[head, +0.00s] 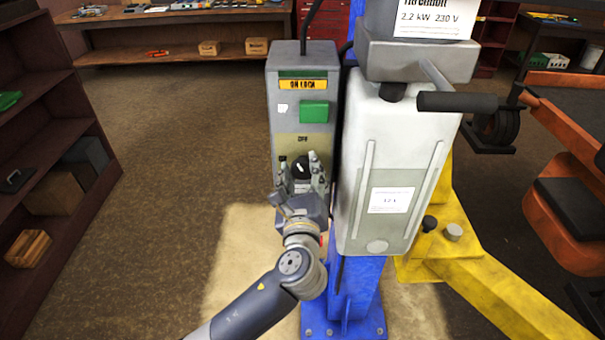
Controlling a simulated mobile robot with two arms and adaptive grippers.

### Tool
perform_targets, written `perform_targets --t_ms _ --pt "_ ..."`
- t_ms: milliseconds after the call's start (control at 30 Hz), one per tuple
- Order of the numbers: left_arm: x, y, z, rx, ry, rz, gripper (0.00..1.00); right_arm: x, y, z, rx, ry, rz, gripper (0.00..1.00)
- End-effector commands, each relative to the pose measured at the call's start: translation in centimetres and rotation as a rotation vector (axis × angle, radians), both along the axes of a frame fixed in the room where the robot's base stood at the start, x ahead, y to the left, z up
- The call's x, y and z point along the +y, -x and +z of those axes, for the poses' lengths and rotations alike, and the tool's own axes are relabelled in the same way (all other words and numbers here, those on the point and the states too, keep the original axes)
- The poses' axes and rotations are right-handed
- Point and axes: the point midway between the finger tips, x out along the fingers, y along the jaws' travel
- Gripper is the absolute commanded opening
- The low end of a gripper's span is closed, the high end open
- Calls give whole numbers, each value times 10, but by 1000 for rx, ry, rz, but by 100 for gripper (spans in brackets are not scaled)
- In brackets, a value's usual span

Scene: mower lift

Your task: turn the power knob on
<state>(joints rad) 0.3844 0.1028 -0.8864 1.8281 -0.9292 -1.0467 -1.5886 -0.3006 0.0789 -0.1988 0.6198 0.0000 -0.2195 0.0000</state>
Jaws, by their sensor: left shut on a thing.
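The grey control box (285,112) is mounted on the left of the blue lift column. It has a yellow label at the top, a green square (314,111) below it and an "OFF" mark. The black power knob (303,167) sits on the lower part of the box. My left gripper (304,172) reaches up from below with a finger on each side of the knob and is shut on it. The fingers and wrist hide the knob's lower part, so I cannot tell its exact setting. My right gripper is not in view.
A white tank (390,165) and a motor housing with a black handle (457,102) stand close to the right of the box. A yellow lift arm (480,285) extends at the lower right. A shelf (60,130) stands at the left. The floor between is clear.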

Motion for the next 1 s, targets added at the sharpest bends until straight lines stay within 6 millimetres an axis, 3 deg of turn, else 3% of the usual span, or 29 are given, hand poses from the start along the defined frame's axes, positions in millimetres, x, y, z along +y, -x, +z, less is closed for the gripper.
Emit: perform_targets --t_ms 600,1000 --pt "2 0 -4 -2 588 1 20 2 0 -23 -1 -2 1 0" --pt "4 0 -5 -1 882 2 20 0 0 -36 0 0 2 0"
